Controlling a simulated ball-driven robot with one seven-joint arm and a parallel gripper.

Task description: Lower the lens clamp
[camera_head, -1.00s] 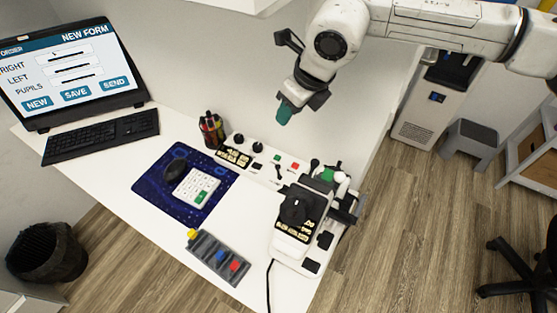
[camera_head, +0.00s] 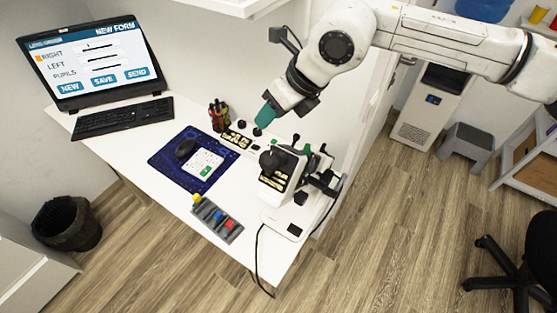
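The lens-measuring machine (camera_head: 280,170) is a white unit with a black round knob and several black levers, standing at the right end of the white desk. Small green parts (camera_head: 306,149) show at its back right side. I cannot tell for sure which part is the lens clamp, or whether it is raised. My gripper (camera_head: 264,116), with teal fingertips, is above the back of the desk, up and left of the machine, over the control strip. Its fingertips look like one teal block, so its opening is not clear. I see nothing held in it.
A control strip (camera_head: 236,138) with dark knobs runs along the back of the desk beside a pen cup (camera_head: 219,114). A blue mat (camera_head: 162,160), grey tray (camera_head: 222,222), keyboard (camera_head: 122,117) and monitor (camera_head: 95,63) stand left. A shelf (camera_head: 225,7) overhangs above.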

